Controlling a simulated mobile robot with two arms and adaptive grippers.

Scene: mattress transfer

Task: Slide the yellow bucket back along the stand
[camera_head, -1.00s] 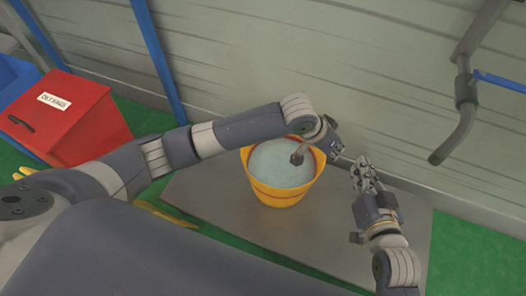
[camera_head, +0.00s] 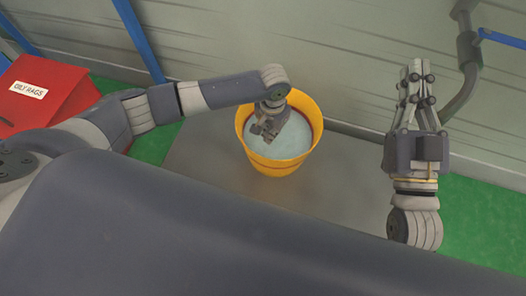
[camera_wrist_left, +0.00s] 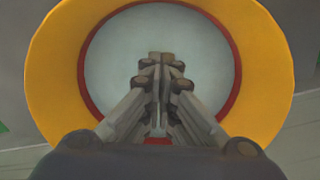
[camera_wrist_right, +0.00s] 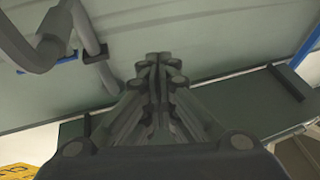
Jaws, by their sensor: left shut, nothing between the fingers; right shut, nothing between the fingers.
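The yellow bucket (camera_head: 277,165), with a red inner ring and a pale grey-blue inside, stands upright on the grey stand (camera_head: 205,165). My left gripper (camera_head: 266,136) is shut and empty over the bucket's mouth. In the left wrist view its fingertips (camera_wrist_left: 161,58) point down toward the pale inside of the bucket (camera_wrist_left: 105,60); I cannot tell whether they are below the rim. My right gripper (camera_head: 417,68) is shut and empty, to the right of the bucket and well apart from it. Its fingers (camera_wrist_right: 158,60) point toward the wall.
A red bin labelled OILY RAGS (camera_head: 35,90) stands at the left. The grey wall (camera_head: 350,60) rises behind the stand. A bent grey pipe (camera_head: 467,75) is close to my right gripper. Green floor (camera_head: 480,215) shows at the right.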

